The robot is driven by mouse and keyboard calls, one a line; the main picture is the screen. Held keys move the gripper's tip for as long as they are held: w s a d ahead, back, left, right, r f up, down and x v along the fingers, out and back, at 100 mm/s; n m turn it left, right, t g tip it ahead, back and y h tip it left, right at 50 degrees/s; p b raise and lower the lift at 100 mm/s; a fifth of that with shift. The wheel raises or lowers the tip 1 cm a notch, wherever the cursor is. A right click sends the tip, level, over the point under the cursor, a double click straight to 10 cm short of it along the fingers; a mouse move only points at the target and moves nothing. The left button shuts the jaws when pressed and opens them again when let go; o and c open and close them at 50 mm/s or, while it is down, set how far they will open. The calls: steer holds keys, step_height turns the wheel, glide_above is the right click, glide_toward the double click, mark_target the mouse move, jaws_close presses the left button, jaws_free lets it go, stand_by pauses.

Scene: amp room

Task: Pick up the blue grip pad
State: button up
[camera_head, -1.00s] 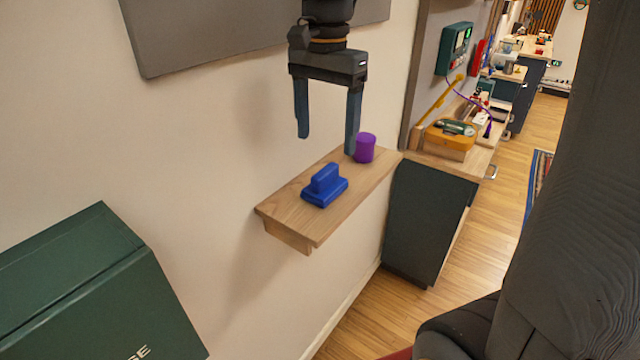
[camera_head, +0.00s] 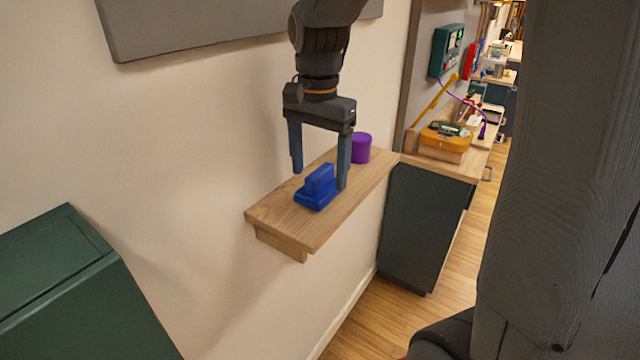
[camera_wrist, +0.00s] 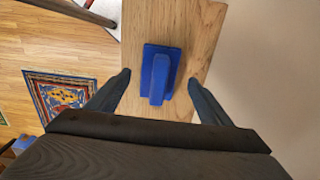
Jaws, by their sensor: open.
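The blue grip pad (camera_head: 318,188), a flat base with a raised ridge, lies on a wooden wall shelf (camera_head: 290,222). In the wrist view the pad (camera_wrist: 160,76) shows between and just beyond my fingertips. My gripper (camera_head: 320,178) is open and points down at the pad, with one finger on each side of it in the head view. The right finger covers a little of the pad's surroundings. In the wrist view my gripper (camera_wrist: 158,78) is empty. I cannot tell how far the fingertips are above the shelf.
A purple cylinder (camera_head: 361,148) stands on the shelf behind the right finger. The wall is close on the left. A dark green box (camera_head: 80,290) is at lower left, and a dark cabinet (camera_head: 425,225) stands right of the shelf. A patterned rug (camera_wrist: 60,95) lies on the floor.

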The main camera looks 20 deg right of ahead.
mark_target(320, 170)
steer(key=shift+d+f+p, duration=0.1)
steer(key=shift+f+p, duration=0.25)
steer(key=shift+f, duration=1.25)
steer(key=c, duration=1.2)
steer(key=shift+o, duration=0.2)
steer(key=shift+r+b, duration=1.1)
steer(key=shift+r, duration=3.95)
steer(key=o, duration=0.3)
steer(key=shift+c, duration=0.8)
steer(key=shift+d, duration=0.15)
